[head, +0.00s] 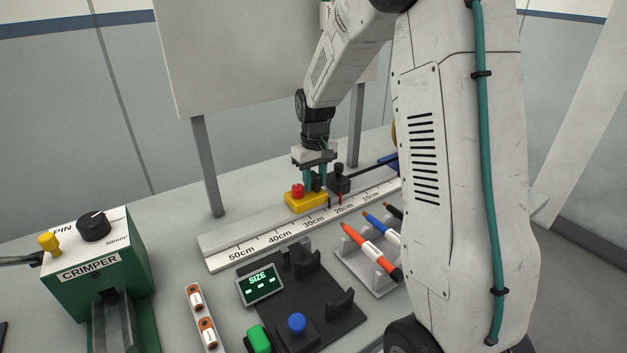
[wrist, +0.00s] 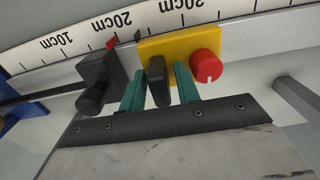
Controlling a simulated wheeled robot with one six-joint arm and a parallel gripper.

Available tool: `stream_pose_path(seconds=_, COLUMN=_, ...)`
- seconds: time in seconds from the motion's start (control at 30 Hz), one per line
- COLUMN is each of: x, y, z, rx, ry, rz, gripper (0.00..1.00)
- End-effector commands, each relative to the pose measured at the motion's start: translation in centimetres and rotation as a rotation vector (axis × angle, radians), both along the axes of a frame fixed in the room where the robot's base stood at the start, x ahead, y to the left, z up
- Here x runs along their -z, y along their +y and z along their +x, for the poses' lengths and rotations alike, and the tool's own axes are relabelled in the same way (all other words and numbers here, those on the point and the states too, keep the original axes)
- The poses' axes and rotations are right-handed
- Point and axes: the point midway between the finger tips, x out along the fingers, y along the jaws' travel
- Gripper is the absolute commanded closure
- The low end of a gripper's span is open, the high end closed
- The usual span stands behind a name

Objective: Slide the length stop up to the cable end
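The length stop is a yellow block (head: 306,203) with a red knob and a black upright tab, sitting on the grey rail behind the ruler. In the wrist view the yellow block (wrist: 181,46) stands close to the 20 cm mark, with its black tab (wrist: 158,84) between my two teal fingers. My gripper (wrist: 160,86) straddles the tab, with thin gaps showing on both sides; it also shows in the head view (head: 313,181). A black cable (head: 371,168) enters a black clamp (head: 339,181) right beside the stop. The cable's tip is hidden by the clamp.
The ruler (head: 262,243) runs along the rail's front. A green crimper (head: 95,265) stands at left. The rail left of the stop is clear.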

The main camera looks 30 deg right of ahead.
Motion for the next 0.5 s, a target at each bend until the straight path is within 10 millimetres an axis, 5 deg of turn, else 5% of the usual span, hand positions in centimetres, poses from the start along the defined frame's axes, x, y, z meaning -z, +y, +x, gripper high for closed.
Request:
stream_pose_path(seconds=0.33, x=-0.3, y=0.0, z=0.0, rx=0.0, ry=-0.001, rz=0.0, gripper=0.62)
stream_pose_path(seconds=0.5, x=-2.6, y=0.0, z=0.1, rx=0.0, ry=-0.004, rz=-0.001, gripper=0.62)
